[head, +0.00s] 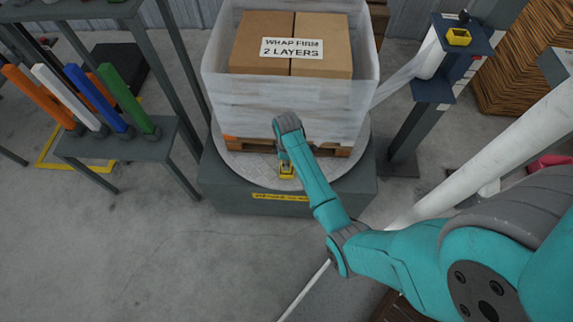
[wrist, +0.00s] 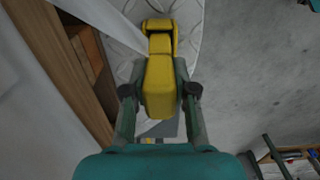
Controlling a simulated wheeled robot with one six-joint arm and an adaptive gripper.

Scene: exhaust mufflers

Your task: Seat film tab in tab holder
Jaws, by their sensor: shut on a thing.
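My gripper (wrist: 160,92) is shut on a yellow piece, which I take to be the film tab (wrist: 160,85). The fingers press its two sides. At its far end is a yellow part with dark edges (wrist: 159,26); I cannot tell whether it belongs to the tab or is a separate holder. In the head view the yellow tab (head: 286,171) shows below my wrist, low in front of the wrapped load, over the turntable. A yellow bracket (head: 458,37) sits on top of the wrapper post at the right; I cannot tell whether it is the tab holder.
The wrapped load of boxes (head: 291,100) stands on a wooden pallet on the round turntable (head: 240,165). Film (head: 395,82) stretches from the roll (head: 430,55) to the load.

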